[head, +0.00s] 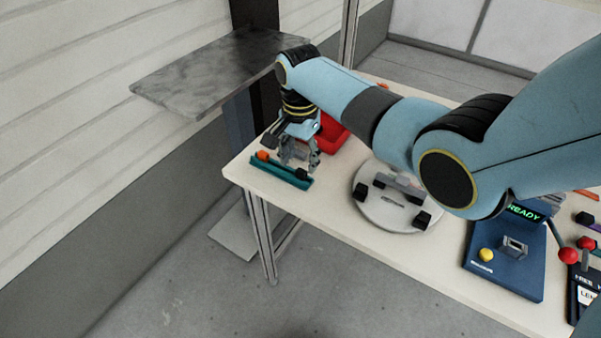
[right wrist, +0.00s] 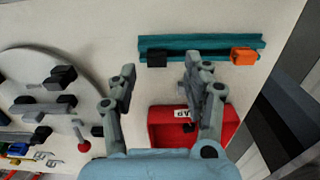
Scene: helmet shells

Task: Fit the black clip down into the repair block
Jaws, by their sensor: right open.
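A teal rail (head: 280,176) lies near the left corner of the table and also shows in the right wrist view (right wrist: 200,43). A black clip (head: 302,174) sits at its right end; it shows in the right wrist view (right wrist: 157,57) at the rail's left part. An orange clip (head: 263,156) sits at the other end. My right gripper (head: 301,162) is open and empty above the rail, its fingers (right wrist: 160,76) pointing toward it. I cannot tell which piece is the repair block. My left gripper is not in view.
A red bin (head: 334,138) stands behind the rail. A round pale plate (head: 390,219) carries a grey bar and black blocks. A blue unit (head: 508,270) with a READY display stands right. A grey shelf (head: 205,75) juts out at the left.

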